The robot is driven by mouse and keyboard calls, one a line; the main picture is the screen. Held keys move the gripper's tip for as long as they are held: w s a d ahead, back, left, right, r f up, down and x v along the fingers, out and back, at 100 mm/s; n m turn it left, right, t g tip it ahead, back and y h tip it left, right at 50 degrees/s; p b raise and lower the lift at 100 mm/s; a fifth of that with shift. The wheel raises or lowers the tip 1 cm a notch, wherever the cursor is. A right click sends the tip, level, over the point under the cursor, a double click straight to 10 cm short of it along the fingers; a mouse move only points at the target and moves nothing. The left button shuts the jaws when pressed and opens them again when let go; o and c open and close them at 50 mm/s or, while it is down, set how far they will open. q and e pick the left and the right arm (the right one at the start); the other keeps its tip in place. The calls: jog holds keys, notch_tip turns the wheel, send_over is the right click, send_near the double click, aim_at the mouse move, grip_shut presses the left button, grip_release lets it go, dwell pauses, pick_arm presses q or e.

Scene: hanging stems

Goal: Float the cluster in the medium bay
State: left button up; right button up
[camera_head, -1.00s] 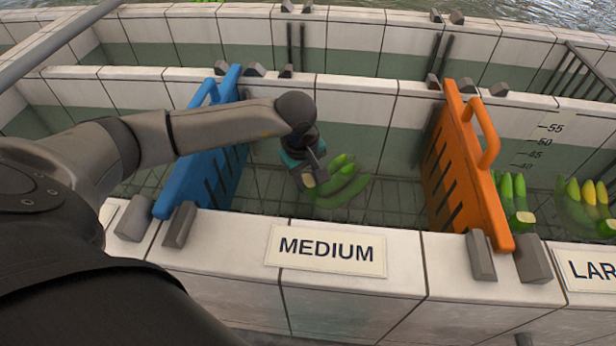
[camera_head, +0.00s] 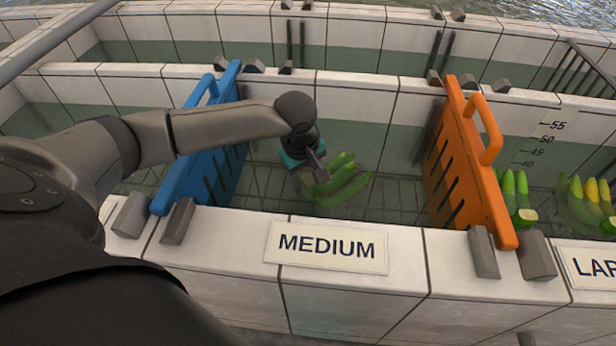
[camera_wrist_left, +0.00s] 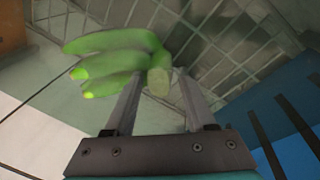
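A green banana cluster (camera_head: 343,183) lies in the water of the medium bay, between the blue gate (camera_head: 208,150) and the orange gate (camera_head: 462,165). My left gripper (camera_head: 318,174) is low over the cluster's left end, at its stem. In the left wrist view my left gripper (camera_wrist_left: 158,78) has its fingers apart, with the cut stem of the cluster (camera_wrist_left: 120,58) between the tips. Gaps seem to show on both sides of the stem. My right gripper is not in view.
The MEDIUM sign (camera_head: 326,247) is on the tiled front wall. More banana clusters (camera_head: 583,205) float in the bay right of the orange gate. Grey blocks (camera_head: 482,253) flank the gate ends on the walls. Open water lies right of the cluster in the medium bay.

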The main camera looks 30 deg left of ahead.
pick_arm(q)
jog(key=shift+o, duration=1.2)
jog(key=shift+s+f, duration=0.1)
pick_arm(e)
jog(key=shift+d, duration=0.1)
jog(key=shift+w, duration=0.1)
pick_arm(q)
notch_tip(320, 180, up, 33)
jog(key=s+p, duration=0.2)
jog(key=p, duration=1.2)
jog(key=shift+s+p, duration=0.35)
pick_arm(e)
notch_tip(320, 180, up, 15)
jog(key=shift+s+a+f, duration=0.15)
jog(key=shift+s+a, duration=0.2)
pick_arm(q)
jog(key=shift+d+f, duration=0.1)
jog(key=shift+f, duration=0.1)
